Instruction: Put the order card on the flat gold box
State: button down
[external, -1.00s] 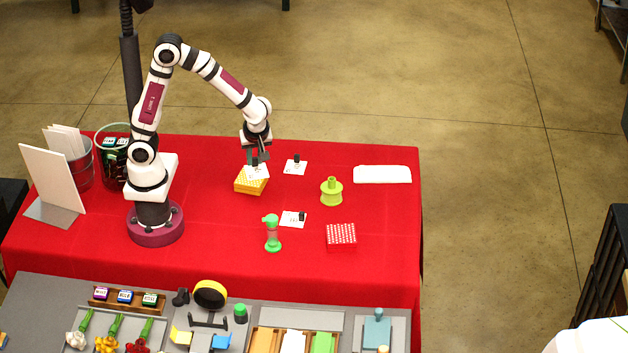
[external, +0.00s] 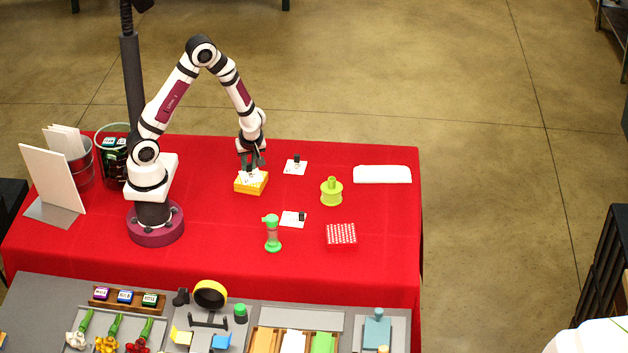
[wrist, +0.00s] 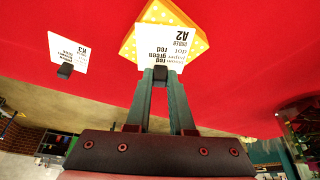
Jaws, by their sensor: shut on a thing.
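My gripper (external: 252,165) points down over the flat gold box (external: 252,186), an orange-yellow box with white dots on the table. The gripper is shut on the small black block of a white order card (external: 248,175). In the wrist view my fingertips (wrist: 160,80) pinch that block, and the card (wrist: 165,45) reads A2 with lines such as red and green. The card overlaps the box top (wrist: 197,40) and hides part of it. I cannot tell whether the card touches the box.
Two other cards with black blocks lie on the red tablecloth, one behind right (external: 296,168) and one in front (external: 293,219). Cloth around the gold box is clear.

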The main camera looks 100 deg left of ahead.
aim_at(254, 182)
jog(key=shift+f, duration=0.1)
jog(key=c, duration=0.8)
grip_release()
jog(key=v, duration=1.2)
jog(key=s+d+r+m, duration=0.2)
jog(key=s+d+m, duration=0.2)
jog(key=m, duration=0.5)
jog(key=s+d+r+m+t+h, duration=0.1)
jog(key=s+d+m, duration=0.3)
jog(key=m, duration=0.5)
jog(key=s+d+r+m+h, duration=0.1)
jog(key=s+d+r+m, duration=0.2)
jog(key=d+m, duration=0.5)
jog(key=shift+s+r+m, duration=0.3)
jog(key=shift+s+m, duration=0.55)
jog(key=shift+m, duration=0.25)
